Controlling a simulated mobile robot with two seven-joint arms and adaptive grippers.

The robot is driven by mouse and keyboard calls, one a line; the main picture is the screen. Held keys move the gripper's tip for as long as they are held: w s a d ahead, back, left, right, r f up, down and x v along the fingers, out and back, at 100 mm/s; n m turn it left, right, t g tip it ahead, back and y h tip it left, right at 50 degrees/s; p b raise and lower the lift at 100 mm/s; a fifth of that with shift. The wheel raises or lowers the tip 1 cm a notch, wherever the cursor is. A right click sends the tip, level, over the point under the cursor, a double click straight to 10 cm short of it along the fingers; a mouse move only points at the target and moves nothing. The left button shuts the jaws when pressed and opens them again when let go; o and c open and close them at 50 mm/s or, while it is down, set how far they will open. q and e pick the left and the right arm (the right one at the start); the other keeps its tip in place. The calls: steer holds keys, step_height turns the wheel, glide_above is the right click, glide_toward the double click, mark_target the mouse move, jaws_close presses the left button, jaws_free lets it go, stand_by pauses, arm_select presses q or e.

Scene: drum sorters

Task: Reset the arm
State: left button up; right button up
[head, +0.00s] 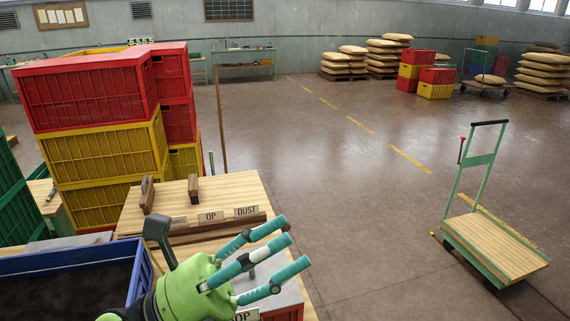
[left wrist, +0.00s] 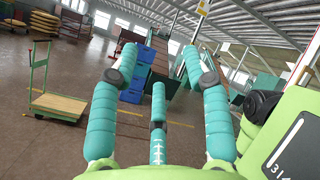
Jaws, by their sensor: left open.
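My left gripper (head: 284,262) is in the lower middle of the head view, green with several teal and white fingers. Its fingers are spread, pointing right, with nothing between them. It is in front of and above the near edge of the wooden table (head: 245,190). In the left wrist view the open fingers (left wrist: 160,75) point out over the hall, empty. My right gripper is in neither view.
A blue bin (head: 140,272) of dark material stands at lower left. Red crates (head: 85,95) and yellow crates (head: 110,155) are stacked behind it. A cart (head: 500,248) is at right; the floor between is clear.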

arm_select(q)
steer(key=w+a+f+n+t+y, duration=0.3)
steer(key=w+a+n+t+y, duration=0.4)
steer(key=n, duration=0.5)
steer(key=w+a+f+n+t+y, duration=0.25)
steer(key=a+n+t+y, duration=0.25)
steer(key=n+t+y, duration=0.6)
steer(key=a+f+n+g+y, duration=0.35)
steer(key=f+n, duration=0.25)
steer(key=f, duration=0.3)
steer(key=a+f+n+g+y, duration=0.2)
steer(key=a+f+n+g, duration=0.25)
steer(key=f, duration=0.35)
steer(key=s+d+f+n+g, duration=0.2)
steer(key=s+f+n+g, duration=0.3)
steer(key=s+f+g, duration=1.15)
steer(key=s+f+t, duration=0.1)
steer(key=s+f, duration=0.2)
steer(key=f, duration=1)
steer(key=s+f+t, duration=0.2)
steer(key=f, duration=1)
steer(key=s+a+f+g, duration=0.1)
steer(key=s+a+f, duration=0.2)
steer(key=s+f, duration=1.2)
steer(key=shift+s+g+h, duration=0.35)
steer(key=shift+s, duration=0.2)
